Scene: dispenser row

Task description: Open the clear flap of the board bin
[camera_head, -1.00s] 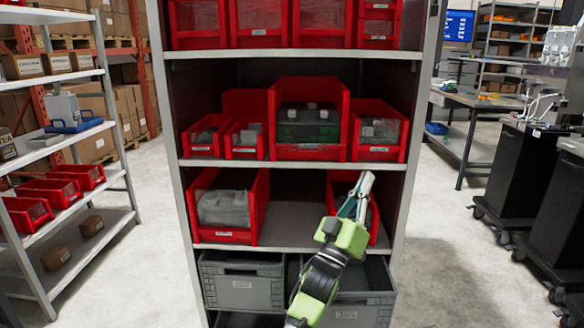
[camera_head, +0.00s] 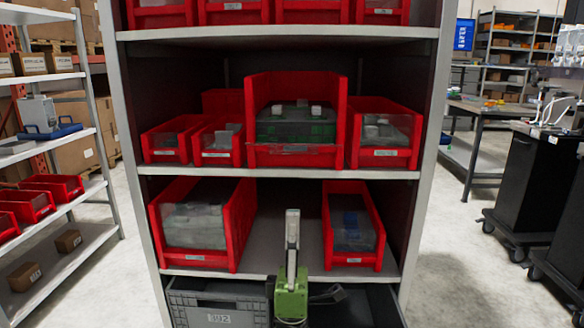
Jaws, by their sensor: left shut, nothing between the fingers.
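A large red bin (camera_head: 264,156) stands in the middle of the centre shelf. It holds green boards (camera_head: 290,129) with pale blocks on top, so I take it for the board bin. Its front opening looks covered by a clear pane, but the flap's exact position is hard to tell. My left gripper (camera_head: 292,220) is shut and empty, fingers pointing up. It appears in front of the lower shelf, between two red bins and below the board bin, apart from it. My right gripper is not in view.
On the lower shelf are a wide red bin (camera_head: 238,223) with grey contents and a narrow red bin (camera_head: 369,207), both with clear fronts. Smaller red bins (camera_head: 402,158) flank the board bin. A grey crate (camera_head: 190,306) sits below. Side racks and a black cart (camera_head: 522,185) stand farther out.

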